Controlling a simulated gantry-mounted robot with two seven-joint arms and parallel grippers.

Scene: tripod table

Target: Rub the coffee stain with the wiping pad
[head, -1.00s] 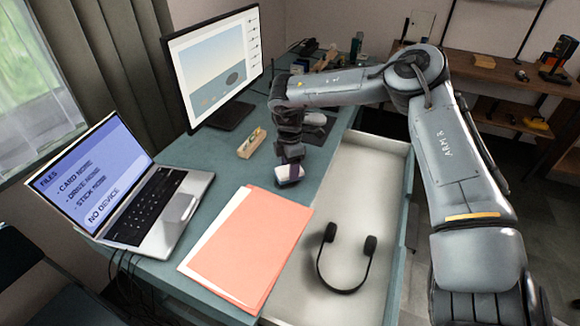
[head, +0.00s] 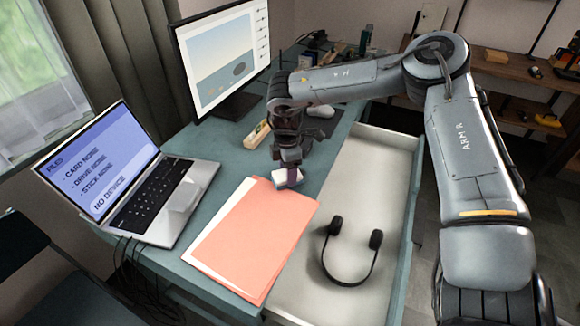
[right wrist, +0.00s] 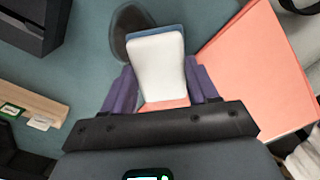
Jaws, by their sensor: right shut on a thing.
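The wiping pad (head: 287,178) is a small white block with a blue layer. My right gripper (head: 290,165) is shut on it, low over the desk beside the folder's upper corner. In the right wrist view the pad (right wrist: 158,62) sits between the purple fingers (right wrist: 160,95). The coffee stain (right wrist: 127,28) is a dark brown patch on the teal desk, partly covered by the pad's far left corner. I cannot tell whether the pad presses on the desk. The stain is hidden in the head view. My left gripper is not in view.
A salmon folder (head: 255,235) lies close to the pad. The open drawer (head: 375,180) holds headphones (head: 350,250). A laptop (head: 150,190) and monitor (head: 225,60) stand to the left and behind. A small wooden block (head: 256,137) lies left of the gripper.

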